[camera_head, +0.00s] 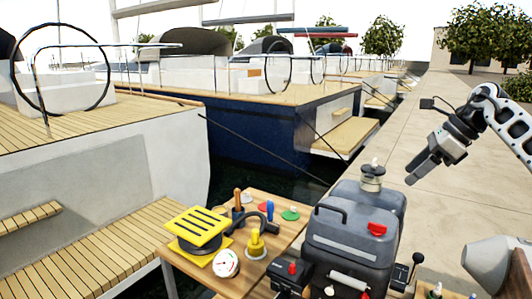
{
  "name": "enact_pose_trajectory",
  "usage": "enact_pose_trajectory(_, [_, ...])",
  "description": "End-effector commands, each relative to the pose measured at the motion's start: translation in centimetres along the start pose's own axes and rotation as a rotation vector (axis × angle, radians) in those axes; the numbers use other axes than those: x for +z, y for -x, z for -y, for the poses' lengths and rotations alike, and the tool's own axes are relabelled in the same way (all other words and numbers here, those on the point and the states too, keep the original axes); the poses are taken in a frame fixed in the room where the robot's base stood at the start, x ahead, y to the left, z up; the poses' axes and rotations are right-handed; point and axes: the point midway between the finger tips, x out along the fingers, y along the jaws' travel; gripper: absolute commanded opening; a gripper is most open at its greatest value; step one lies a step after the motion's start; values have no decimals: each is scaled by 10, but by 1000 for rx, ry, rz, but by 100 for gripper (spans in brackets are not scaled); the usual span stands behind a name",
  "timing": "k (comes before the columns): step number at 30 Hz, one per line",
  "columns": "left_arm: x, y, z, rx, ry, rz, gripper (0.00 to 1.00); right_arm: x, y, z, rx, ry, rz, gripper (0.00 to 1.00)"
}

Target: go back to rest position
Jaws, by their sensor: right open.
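My right gripper (417,177) hangs in the air at the right, over the pale quay. It points down and to the left and is open, with nothing seen between its fingers. My right arm comes in from the right edge. My left gripper is not in view.
A wooden table (290,199) holds a yellow slotted plate (199,226), a white round gauge (226,263), a yellow knobbed part (256,245) and small coloured parts. Moored boats (262,125) lie at the left and behind.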

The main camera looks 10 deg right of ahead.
Motion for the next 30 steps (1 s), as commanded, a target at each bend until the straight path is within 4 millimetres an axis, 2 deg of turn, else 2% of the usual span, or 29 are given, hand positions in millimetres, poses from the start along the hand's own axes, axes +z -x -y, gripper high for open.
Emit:
enact_pose_trajectory(1, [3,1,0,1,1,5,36,8,-26,-6,26,-1,31,56])
enact_pose_trajectory(5, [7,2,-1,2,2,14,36,36,-99,-32,106,-45,175,56])
enact_pose_trajectory(6, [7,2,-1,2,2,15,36,45,-124,-45,143,-77,235,56])
enact_pose_trajectory(8, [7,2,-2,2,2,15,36,59,-162,-69,210,-146,336,56])
enact_pose_trajectory(10, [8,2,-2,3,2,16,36,74,-203,-102,301,-267,463,56])
enact_pose_trajectory(13, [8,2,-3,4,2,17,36,86,-244,-147,437,-503,636,56])
enact_pose_trajectory(17, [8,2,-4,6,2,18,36,84,-278,-193,605,-902,824,56])
enact_pose_trajectory(20, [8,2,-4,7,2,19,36,66,-296,-217,713,-1270,932,56])
enact_pose_trajectory(23, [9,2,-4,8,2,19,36,33,-311,-236,792,-1677,1005,56])
enact_pose_trajectory(26, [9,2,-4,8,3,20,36,-15,-327,-256,829,-2114,1042,56])
enact_pose_trajectory(30, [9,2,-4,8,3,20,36,-95,-345,-297,799,-2727,1033,56])
